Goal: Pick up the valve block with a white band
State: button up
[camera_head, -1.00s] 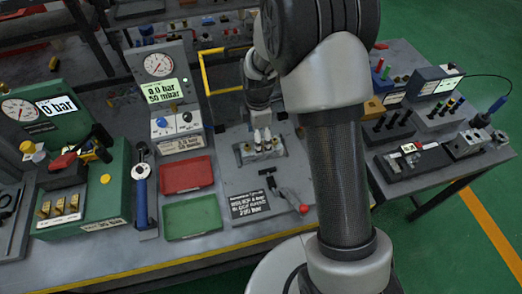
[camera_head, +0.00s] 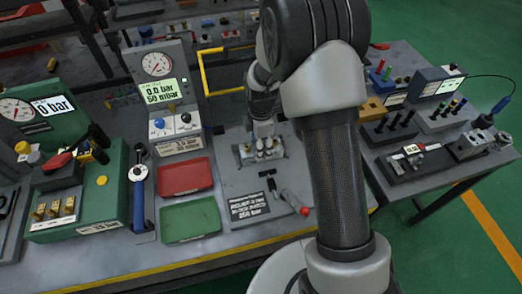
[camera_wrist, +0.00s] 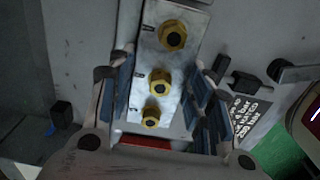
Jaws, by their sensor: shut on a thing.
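A silvery metal valve block (camera_wrist: 148,96) with a row of brass-coloured fittings fills the middle of the wrist view. In the head view the valve block (camera_head: 246,155) sits on the grey bench plate, partly hidden by my gripper (camera_head: 264,143). In the wrist view my gripper (camera_wrist: 163,88) has its blue-padded fingers on both sides of the block, shut on it. I cannot make out a white band on the block. A red patch (camera_wrist: 145,142) shows below the block's near end.
A red tray (camera_head: 185,177) and a green tray (camera_head: 190,219) lie left of the block. A red-ended lever (camera_head: 303,210) and a dark label plate (camera_head: 248,207) lie in front. A gauge unit (camera_head: 158,85) stands behind left. More blocks are on the right table (camera_head: 440,160).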

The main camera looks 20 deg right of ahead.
grip_shut()
jog(key=shift+r, duration=0.15)
dwell(0.4)
